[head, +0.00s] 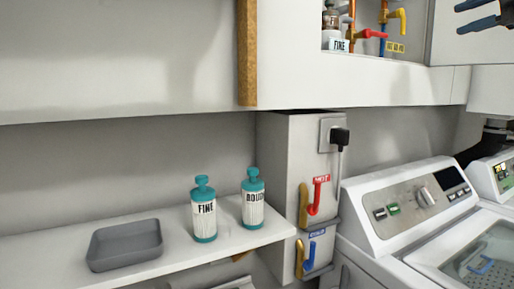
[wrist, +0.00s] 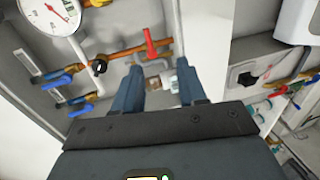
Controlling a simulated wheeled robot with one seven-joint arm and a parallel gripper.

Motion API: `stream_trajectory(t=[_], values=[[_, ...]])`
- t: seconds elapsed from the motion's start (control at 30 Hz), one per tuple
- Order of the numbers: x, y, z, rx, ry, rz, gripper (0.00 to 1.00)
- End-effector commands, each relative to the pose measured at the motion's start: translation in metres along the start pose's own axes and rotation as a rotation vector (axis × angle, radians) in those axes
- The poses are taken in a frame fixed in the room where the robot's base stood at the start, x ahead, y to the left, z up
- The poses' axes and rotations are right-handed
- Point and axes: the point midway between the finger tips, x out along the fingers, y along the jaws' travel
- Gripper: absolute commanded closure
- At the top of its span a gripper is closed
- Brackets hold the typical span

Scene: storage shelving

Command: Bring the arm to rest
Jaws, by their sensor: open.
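My gripper (wrist: 158,88) shows in the wrist view with its two dark blue fingers spread apart and nothing clearly held between them. In the head view my gripper (head: 478,14) is at the top right corner, partly cut off by the frame, in front of the wall cabinets. It is well above the washing machine and away from the shelf. In the wrist view, pipes and a red valve handle (wrist: 150,43) lie beyond the fingers. A small pale object shows past the fingertips; I cannot tell what it is.
A washing machine (head: 400,215) stands at right. The open cabinet holds pipes and a brown bottle (head: 331,20). A gauge (wrist: 50,12) shows upper left.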

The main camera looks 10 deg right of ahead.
Motion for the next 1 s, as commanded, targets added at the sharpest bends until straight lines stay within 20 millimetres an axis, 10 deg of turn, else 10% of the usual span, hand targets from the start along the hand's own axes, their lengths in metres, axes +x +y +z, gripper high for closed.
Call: stream_trajectory(t=[0.57, 1.0], values=[[0.044, -0.056, -0.046, 0.086, 0.213, 0.118, 0.59], [0.088, -0.158, -0.142, 0.322, 0.525, 0.394, 0.59]])
